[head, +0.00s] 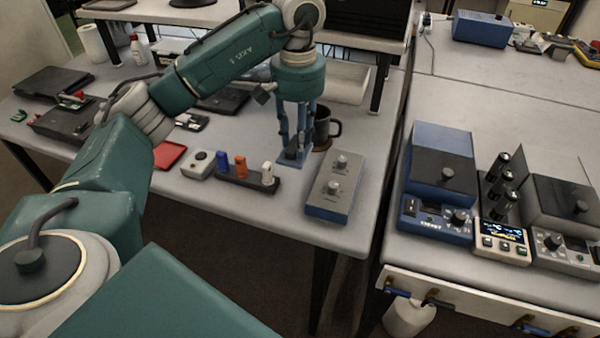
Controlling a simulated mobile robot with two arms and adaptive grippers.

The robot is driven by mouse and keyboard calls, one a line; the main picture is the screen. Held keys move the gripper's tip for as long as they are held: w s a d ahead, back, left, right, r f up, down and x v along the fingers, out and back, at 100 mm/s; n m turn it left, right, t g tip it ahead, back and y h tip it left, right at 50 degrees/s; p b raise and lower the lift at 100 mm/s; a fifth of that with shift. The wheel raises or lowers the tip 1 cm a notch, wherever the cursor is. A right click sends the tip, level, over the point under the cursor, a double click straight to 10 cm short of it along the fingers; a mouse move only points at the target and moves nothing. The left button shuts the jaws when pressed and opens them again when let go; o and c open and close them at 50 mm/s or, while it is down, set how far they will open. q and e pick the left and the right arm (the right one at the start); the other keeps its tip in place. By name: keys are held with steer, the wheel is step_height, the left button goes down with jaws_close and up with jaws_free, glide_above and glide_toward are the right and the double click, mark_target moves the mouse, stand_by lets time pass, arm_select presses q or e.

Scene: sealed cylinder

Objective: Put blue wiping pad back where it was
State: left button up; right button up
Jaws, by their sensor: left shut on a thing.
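My left gripper (292,149) points down over the back right part of the left table. It is shut on the blue wiping pad (300,162), by what looks like a dark grip on its top. Only the pad's flat blue edges show around the fingertips. The pad is at or just above the table top; I cannot tell whether it touches. My right gripper is not in view.
A dark mug (324,130) stands close behind the pad. A grey box with knobs (336,186) is at its right front. A dark rack with blue, orange and white pieces (247,181) and a small grey button box (198,165) lie left. The table's front edge is near.

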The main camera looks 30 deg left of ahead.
arm_select(q)
step_height(320, 180, down, 6)
steer(key=shift+r+p, duration=0.25)
steer(key=shift+p, duration=0.2)
step_height(320, 180, down, 4)
steer(key=shift+d+r+p, duration=0.1)
steer(key=shift+r+p, duration=0.05)
steer(key=shift+p, duration=0.25)
steer(key=shift+f, duration=0.3)
steer(key=o, duration=1)
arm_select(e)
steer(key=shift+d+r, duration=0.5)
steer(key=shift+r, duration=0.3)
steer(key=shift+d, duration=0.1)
